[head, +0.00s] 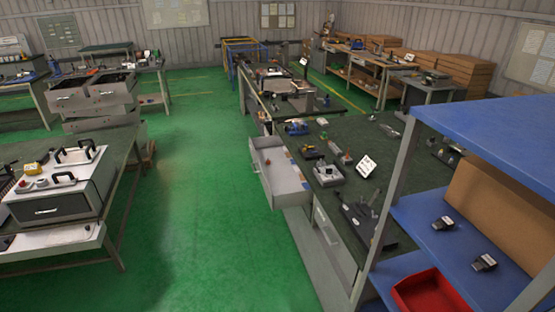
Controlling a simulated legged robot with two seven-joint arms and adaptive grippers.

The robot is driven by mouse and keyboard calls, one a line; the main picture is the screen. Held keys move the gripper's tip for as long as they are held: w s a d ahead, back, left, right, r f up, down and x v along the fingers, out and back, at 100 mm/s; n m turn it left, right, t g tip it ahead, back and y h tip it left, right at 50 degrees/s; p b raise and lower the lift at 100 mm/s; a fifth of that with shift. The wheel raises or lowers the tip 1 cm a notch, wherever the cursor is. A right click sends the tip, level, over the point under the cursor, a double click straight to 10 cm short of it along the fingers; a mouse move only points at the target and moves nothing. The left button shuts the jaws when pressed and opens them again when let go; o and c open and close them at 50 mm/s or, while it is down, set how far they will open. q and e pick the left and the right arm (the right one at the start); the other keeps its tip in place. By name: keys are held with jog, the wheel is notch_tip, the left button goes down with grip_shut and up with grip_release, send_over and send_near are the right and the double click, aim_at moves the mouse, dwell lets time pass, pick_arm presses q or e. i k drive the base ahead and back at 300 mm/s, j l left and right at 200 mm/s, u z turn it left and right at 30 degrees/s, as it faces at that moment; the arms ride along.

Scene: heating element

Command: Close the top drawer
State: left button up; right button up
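A grey drawer (280,177) with a pale interior stands pulled out from the left side of the long green-topped workbench (330,140). It juts over the aisle, and its front panel faces left. A few small items seem to lie inside it, too small to make out. Farther back at the left, a grey drawer unit (100,108) also has drawers pulled out at its top. I cannot tell from this view which drawer the task names. Neither of my grippers nor my arms shows in the head view.
The green floor (200,220) in the aisle is clear. A bench with a white-topped device (60,180) stands at the left. A blue shelf rack (500,140) with a red bin (430,293) stands close at the right. Tools and small parts lie on the long workbench.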

aim_at(284, 186)
jog(key=i+j, duration=0.3)
jog(key=i, duration=0.15)
jog(key=i+j, duration=0.3)
jog(key=i, duration=0.15)
jog(key=u, duration=0.05)
